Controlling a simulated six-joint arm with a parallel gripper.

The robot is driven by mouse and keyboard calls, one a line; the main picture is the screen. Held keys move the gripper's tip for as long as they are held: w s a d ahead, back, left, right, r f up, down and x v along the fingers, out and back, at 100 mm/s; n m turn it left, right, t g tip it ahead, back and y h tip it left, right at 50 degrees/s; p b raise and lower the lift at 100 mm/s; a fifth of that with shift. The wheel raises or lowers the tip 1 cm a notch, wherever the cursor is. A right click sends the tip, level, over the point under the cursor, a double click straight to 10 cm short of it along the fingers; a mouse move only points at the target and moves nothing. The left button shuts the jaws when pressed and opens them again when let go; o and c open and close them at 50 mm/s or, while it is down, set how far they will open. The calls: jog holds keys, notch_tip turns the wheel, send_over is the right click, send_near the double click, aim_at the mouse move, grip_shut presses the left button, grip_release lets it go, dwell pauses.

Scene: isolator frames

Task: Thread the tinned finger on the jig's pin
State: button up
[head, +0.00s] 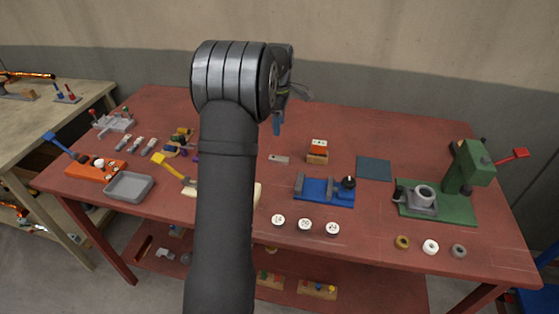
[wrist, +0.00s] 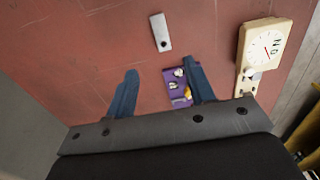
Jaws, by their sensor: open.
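A flat silver plate with one dark hole, which looks like the tinned finger (head: 278,159), lies on the red bench right of my arm. It also shows in the wrist view (wrist: 160,32), ahead of the gap between my fingers and apart from them. My gripper (wrist: 160,67) is open and empty, its blue fingers spread. In the head view one blue finger (head: 278,124) shows above the bench behind the plate. I cannot tell for certain which fixture is the jig. A blue fixture (head: 323,192) with a black knob stands right of the plate, and no pin is clear on it.
A cream board with a dial (wrist: 265,45) lies near the front edge. Several small plates lie left.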

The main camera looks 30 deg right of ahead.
send_over(279, 158)
notch_tip(279, 158, down, 8)
jog(key=shift+f, duration=0.1)
notch_tip(279, 158, down, 5)
jog(key=shift+s+f, duration=0.1)
jog(key=shift+s, duration=0.05)
jog(key=c, duration=1)
grip_shut()
jog(key=shift+r, duration=0.2)
notch_tip(279, 158, up, 4)
jog(key=shift+r, duration=0.1)
jog(key=s+d+r, duration=0.4)
jog(key=s+r, duration=0.2)
jog(key=s, duration=0.4)
jog(key=w+a+r, duration=0.2)
jog(key=w+a, duration=2.2)
jog(key=shift+a+r, duration=0.25)
jog(key=shift+r, duration=0.15)
